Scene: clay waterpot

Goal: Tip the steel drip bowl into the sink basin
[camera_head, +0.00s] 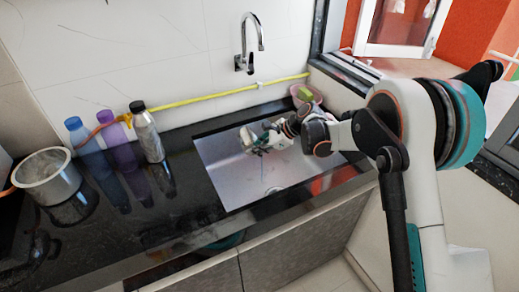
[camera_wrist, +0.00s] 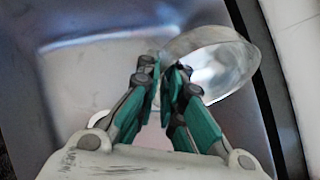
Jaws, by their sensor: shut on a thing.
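The steel drip bowl (camera_wrist: 226,62) is shiny and shows in the wrist view just beyond my fingertips, on the upper right. My gripper (camera_wrist: 172,72) is shut on its near edge. The bowl looks tilted, and I cannot tell whether anything is in it. In the head view my gripper (camera_head: 252,142) is over the far part of the sink basin (camera_head: 232,187), where the bowl is too small to make out clearly. The grey basin (camera_wrist: 85,78) also lies below the bowl in the wrist view, with its right edge close to the bowl.
A tap (camera_head: 249,45) is on the wall behind the basin, with a yellow hose (camera_head: 205,98) along it. A pink dish with a green sponge (camera_head: 305,94) sits at the back right corner. A metal pot (camera_head: 46,184) and bottles (camera_head: 146,132) stand on the left counter.

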